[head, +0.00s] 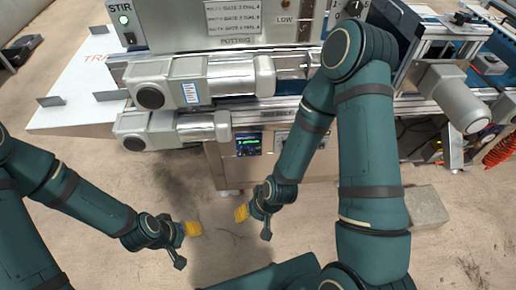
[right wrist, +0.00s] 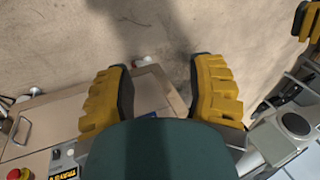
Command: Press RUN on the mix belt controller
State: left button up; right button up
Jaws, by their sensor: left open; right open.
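A small controller with a lit blue and green display (head: 248,144) sits on the front of the beige cabinet under the machine. Its lettering is too small to read, so I cannot tell if it is the mix belt controller, and no RUN button can be made out. My left gripper (head: 192,229) is below and left of it, over the floor, apart from everything. My right gripper (head: 242,213) is below the display, in front of the cabinet. In the right wrist view its two yellow fingers (right wrist: 162,75) are spread with nothing between them.
Grey motors (head: 165,92) stick out above the cabinet. A grey block (head: 425,207) lies on the floor at right. A red button (right wrist: 18,174) shows in the right wrist view. The floor in front is clear.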

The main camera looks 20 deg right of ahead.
grip_shut()
jog(key=c, duration=0.9)
grip_release()
